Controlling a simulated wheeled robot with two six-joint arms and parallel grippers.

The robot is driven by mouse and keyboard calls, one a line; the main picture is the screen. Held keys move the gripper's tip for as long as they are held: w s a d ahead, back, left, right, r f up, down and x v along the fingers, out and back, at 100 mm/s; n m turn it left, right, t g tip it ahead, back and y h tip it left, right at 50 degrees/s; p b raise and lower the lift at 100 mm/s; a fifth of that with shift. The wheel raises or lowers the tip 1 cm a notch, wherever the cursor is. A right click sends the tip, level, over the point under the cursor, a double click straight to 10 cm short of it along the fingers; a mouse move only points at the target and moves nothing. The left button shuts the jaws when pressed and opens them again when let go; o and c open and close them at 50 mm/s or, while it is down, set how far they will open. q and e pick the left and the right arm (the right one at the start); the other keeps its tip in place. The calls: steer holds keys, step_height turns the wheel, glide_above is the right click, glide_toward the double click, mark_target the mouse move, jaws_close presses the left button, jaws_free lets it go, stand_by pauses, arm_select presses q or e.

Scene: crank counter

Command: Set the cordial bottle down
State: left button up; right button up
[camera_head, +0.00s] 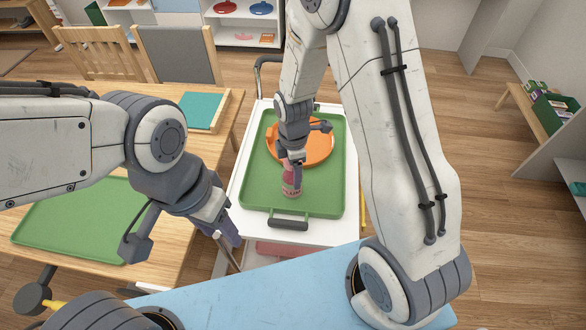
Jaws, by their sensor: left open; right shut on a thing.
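The cordial bottle (290,187) is small, pinkish-red and has a pale label. It is upright over the front middle of the green tray (258,194) on the white cart. My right gripper (291,171) is shut on its upper part from above. I cannot tell whether the bottle's base touches the tray. My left gripper (233,254) is open and empty, low beside the wooden table's right edge and left of the cart's front.
An orange plate or dish (318,148) sits on the tray behind the bottle. Another green tray (70,222) and a teal-topped board (201,108) lie on the wooden table at left. The tray's front right is clear.

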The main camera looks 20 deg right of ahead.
steer(key=shift+f, duration=0.1)
steer(key=o, duration=1.4)
steer(key=shift+o, duration=0.2)
step_height(320, 180, up, 12)
steer(key=shift+r, duration=0.1)
steer(key=s+a+r+m, duration=0.2)
steer(key=s+m, duration=0.1)
steer(key=s, duration=0.4)
steer(key=s+a+r+m, duration=0.2)
steer(key=s+a+m, duration=0.1)
steer(key=s, duration=0.4)
steer(key=s+a+r+m+y, duration=0.1)
steer(key=s+a+r+m, duration=0.1)
steer(key=s, duration=0.5)
steer(key=a+m, duration=0.1)
steer(key=m, duration=0.1)
steer(key=shift+m, duration=0.4)
steer(key=shift+w+a+r, duration=0.1)
